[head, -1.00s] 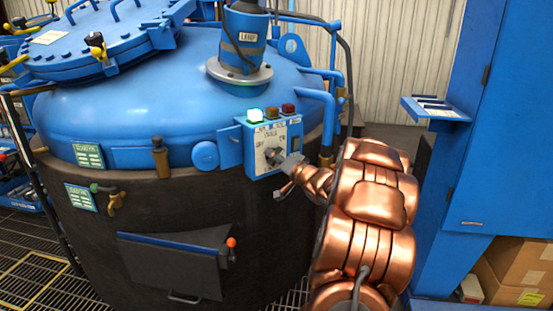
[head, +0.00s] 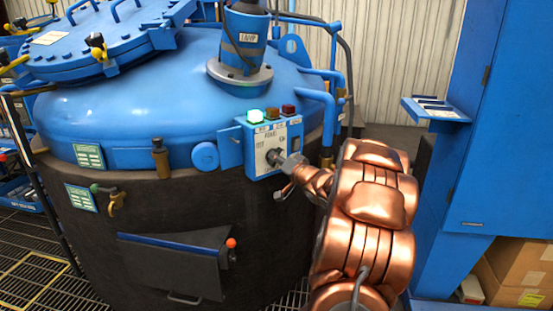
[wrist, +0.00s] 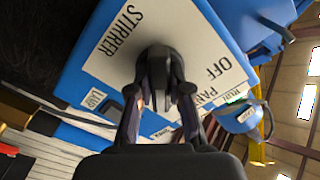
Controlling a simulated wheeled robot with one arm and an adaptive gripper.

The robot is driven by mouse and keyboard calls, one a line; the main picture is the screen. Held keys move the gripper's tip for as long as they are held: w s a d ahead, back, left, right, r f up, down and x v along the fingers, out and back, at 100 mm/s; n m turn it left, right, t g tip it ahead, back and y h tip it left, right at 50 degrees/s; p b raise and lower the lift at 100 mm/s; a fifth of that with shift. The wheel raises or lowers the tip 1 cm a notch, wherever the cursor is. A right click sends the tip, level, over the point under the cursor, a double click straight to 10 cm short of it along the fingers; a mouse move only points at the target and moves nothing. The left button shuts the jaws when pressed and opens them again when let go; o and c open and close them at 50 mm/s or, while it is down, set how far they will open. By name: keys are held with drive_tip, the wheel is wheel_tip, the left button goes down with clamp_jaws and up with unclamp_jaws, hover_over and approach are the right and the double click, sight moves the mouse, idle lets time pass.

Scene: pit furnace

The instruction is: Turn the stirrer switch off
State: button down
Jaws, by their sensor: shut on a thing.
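The stirrer switch (wrist: 186,92) is a dark rotary knob on a white plate (wrist: 112,66) marked STIRRER and OFF. The plate sits on a blue control box (head: 250,165) on the side of the furnace. My gripper (wrist: 160,88) has its two dark fingers on either side of the knob, shut on it. In the head view my gripper (head: 287,164) meets the front of the box from the right. The fingers partly hide the knob, so I cannot tell which mark it points to.
A green lamp (head: 255,116) on top of the box is lit; the amber lamp (head: 272,113) and red lamp (head: 288,109) look dark. Blue pipes (head: 318,97) run close beside the box. A blue cabinet (head: 510,130) with a small shelf (head: 436,110) stands at the right.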

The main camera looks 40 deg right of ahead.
drive_tip(key=n, duration=0.4)
drive_tip(key=shift+n, duration=0.3)
drive_tip(key=n, duration=0.2)
drive_tip(key=n+b, duration=0.1)
drive_tip(key=n, duration=0.1)
drive_tip(key=shift+f+n, duration=0.2)
drive_tip(key=shift+n, duration=0.1)
drive_tip(key=n+b, duration=0.2)
drive_tip(key=n, duration=0.2)
drive_tip(key=shift+a+r+n+b, duration=0.15)
drive_tip(key=shift+n+b, duration=1.15)
drive_tip(key=shift+n, duration=0.9)
drive_tip(key=c, duration=1.1)
unclamp_jaws()
